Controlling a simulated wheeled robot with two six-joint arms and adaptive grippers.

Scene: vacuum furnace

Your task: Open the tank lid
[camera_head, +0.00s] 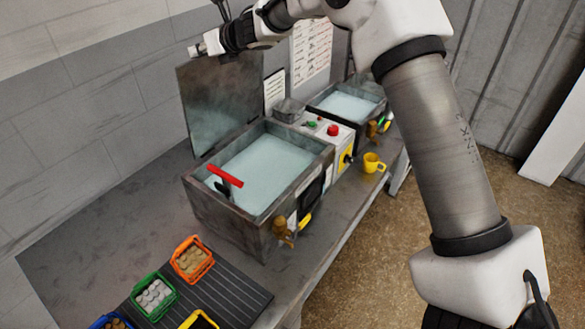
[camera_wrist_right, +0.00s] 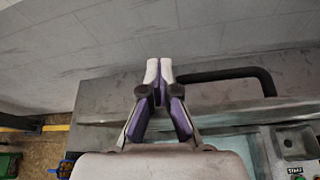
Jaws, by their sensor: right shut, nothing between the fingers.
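The near tank (camera_head: 240,228) is a grey metal box on the bench, filled with pale blue liquid. Its lid (camera_head: 222,100) stands raised, roughly upright, along the tank's back-left side. My right gripper (camera_head: 195,50) is at the lid's upper edge in the head view, shut and empty. In the right wrist view, the fingertips of my right gripper (camera_wrist_right: 159,72) are together beside the left end of a black bar handle (camera_wrist_right: 225,73) on the grey lid (camera_wrist_right: 110,100). Whether they touch it cannot be told. My left gripper is out of view.
A red handle (camera_head: 225,176) shows at the tank's near left. Orange (camera_head: 192,258) and green (camera_head: 154,297) baskets sit on the bench in front. A control box with a red button (camera_head: 333,130), a second tank (camera_head: 350,105) and a yellow mug (camera_head: 373,163) are farther right.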

